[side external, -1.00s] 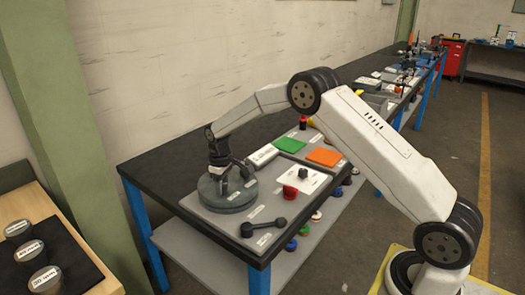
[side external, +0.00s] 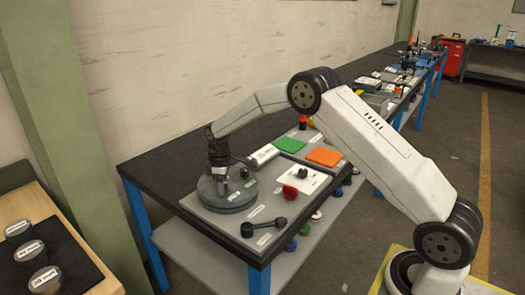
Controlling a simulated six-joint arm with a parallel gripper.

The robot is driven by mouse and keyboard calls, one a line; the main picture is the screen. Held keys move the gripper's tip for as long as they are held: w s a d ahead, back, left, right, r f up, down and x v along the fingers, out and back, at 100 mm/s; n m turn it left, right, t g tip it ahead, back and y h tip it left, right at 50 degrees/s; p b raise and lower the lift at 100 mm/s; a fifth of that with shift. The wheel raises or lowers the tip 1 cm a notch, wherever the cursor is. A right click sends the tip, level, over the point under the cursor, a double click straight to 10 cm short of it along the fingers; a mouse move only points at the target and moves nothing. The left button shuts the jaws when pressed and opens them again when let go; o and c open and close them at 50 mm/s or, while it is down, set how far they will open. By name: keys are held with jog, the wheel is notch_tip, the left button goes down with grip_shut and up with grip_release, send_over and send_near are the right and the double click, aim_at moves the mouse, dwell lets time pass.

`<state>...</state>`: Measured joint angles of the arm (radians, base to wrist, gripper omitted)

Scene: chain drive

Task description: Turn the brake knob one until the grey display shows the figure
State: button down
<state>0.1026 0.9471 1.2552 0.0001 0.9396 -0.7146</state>
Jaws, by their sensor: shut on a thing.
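My gripper (side external: 220,174) points straight down over a round grey base (side external: 228,207) at the left of the grey board. It is shut on a small dark part on top of that base, most likely the brake knob, which the fingers hide. A second dark knob stands just right of the fingers on the same base. A grey box with a white face (side external: 264,155), possibly the display, lies behind and to the right. I cannot read any figure on it.
A black lever (side external: 263,227) lies at the front of the board. A red knob (side external: 302,173) stands on a white plate to the right. A green pad (side external: 289,144) and an orange pad (side external: 324,156) lie behind it. Labelled round tins (side external: 31,251) stand on the left bench.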

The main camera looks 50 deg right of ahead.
jog(key=shift+c, duration=1.1)
grip_release()
jog(key=shift+r, duration=0.1)
jog(key=shift+r, duration=3.85)
jog(key=s+a+m+t, duration=0.1)
jog(key=s+a+m, duration=0.2)
jog(key=s, duration=1.1)
jog(key=s+a+f+m+t, duration=0.1)
jog(key=s+m, duration=0.3)
jog(key=s, duration=1)
jog(key=shift+s+a+t, duration=0.2)
jog(key=shift+a+t, duration=0.1)
jog(key=shift+a, duration=0.6)
